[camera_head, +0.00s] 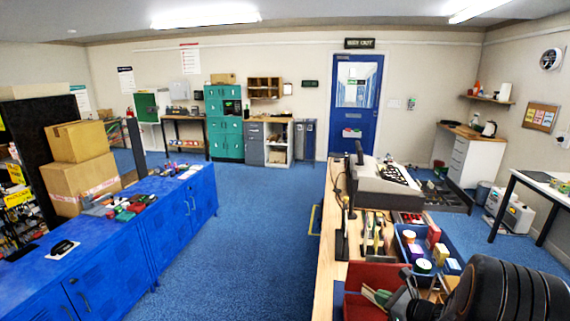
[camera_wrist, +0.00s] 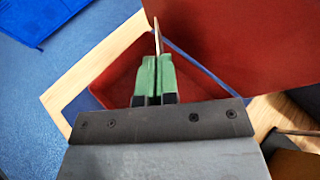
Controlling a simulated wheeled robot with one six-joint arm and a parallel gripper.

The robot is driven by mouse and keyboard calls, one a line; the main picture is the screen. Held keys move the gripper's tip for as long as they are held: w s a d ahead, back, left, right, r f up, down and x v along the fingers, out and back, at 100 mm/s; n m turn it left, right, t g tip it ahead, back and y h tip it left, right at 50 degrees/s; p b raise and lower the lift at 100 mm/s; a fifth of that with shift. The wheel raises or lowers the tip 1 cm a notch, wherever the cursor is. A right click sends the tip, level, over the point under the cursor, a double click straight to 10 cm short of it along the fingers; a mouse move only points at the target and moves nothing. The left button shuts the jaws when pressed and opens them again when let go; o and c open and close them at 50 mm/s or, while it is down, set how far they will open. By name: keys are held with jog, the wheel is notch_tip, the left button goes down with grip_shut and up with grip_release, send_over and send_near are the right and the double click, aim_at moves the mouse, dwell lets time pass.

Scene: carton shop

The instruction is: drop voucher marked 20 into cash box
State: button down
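The red cash box (camera_head: 362,307) stands on the wooden counter at the lower right of the head view, with its red lid (camera_head: 388,275) raised. In the wrist view the open box (camera_wrist: 118,78) lies under my fingers and the lid (camera_wrist: 245,40) fills the upper right. My gripper (camera_wrist: 156,62), with green finger pads, is shut on a thin pale card seen edge-on (camera_wrist: 156,36), which looks like the voucher. Its number does not show. My gripper (camera_head: 376,296) is over the box in the head view; the card is hard to make out there.
A blue tray (camera_head: 457,257) with several small boxes and rolls stands beyond the cash box. A grey cash register (camera_head: 380,188) stands further back on the counter (camera_head: 328,255). Blue cabinets (camera_head: 110,245) line the left, with clear blue floor between.

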aim_at(381, 307)
jog(key=shift+f+b, duration=1.15)
jog(key=shift+f, duration=0.9)
jog(key=c, duration=1.3)
grip_release()
jog(key=shift+d, duration=0.1)
jog(key=b+v, duration=0.1)
jog(key=v, duration=0.6)
jog(key=shift+s+r, duration=0.2)
jog(key=shift+d, duration=0.1)
